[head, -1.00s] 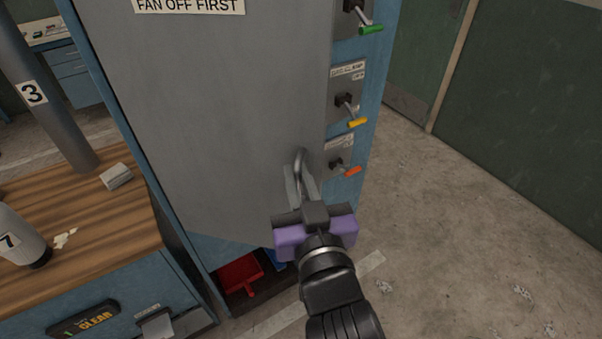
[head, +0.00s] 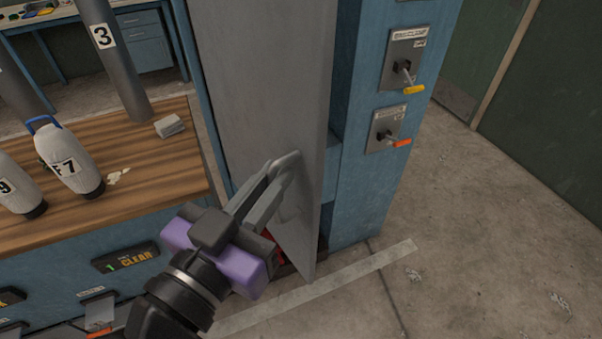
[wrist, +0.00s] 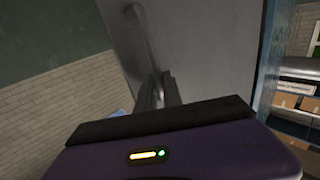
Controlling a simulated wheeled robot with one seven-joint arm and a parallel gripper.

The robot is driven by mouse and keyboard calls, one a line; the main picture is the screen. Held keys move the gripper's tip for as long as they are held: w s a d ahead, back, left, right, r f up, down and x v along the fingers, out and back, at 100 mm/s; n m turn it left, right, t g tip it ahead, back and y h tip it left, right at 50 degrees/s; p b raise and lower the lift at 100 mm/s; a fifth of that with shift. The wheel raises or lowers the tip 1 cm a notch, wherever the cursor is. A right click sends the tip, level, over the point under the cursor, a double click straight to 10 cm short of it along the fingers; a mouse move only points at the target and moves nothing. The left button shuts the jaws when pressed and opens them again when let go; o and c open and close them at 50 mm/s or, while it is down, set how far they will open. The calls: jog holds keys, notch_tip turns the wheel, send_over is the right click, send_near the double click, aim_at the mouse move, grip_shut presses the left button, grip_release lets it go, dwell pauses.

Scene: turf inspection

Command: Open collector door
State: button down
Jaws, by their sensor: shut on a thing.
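The grey collector door (head: 270,90) stands partly open on the blue cabinet (head: 358,190), its free edge swung out toward me. A dark gap shows between the door's edge and the cabinet frame. My gripper (head: 268,185) is shut on the grey door handle (head: 290,160) near the door's lower free edge. In the wrist view the door (wrist: 210,50) fills the middle, and the handle (wrist: 143,35) runs down to my gripper's fingers (wrist: 160,90). The fingers hide part of the handle.
Levers with yellow (head: 413,89) and orange (head: 402,143) tips sit on the cabinet's right post. Concrete floor (head: 460,240) at the right is free.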

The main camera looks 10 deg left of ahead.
jog(key=shift+s+a, duration=0.5)
jog(key=shift+a, duration=0.3)
jog(key=shift+s+a, duration=0.5)
jog(key=shift+a, duration=0.3)
jog(key=c, duration=1.5)
grip_release()
jog(key=shift+w, duration=0.1)
jog(key=shift+b+v, duration=0.8)
jog(key=shift+v, duration=3.15)
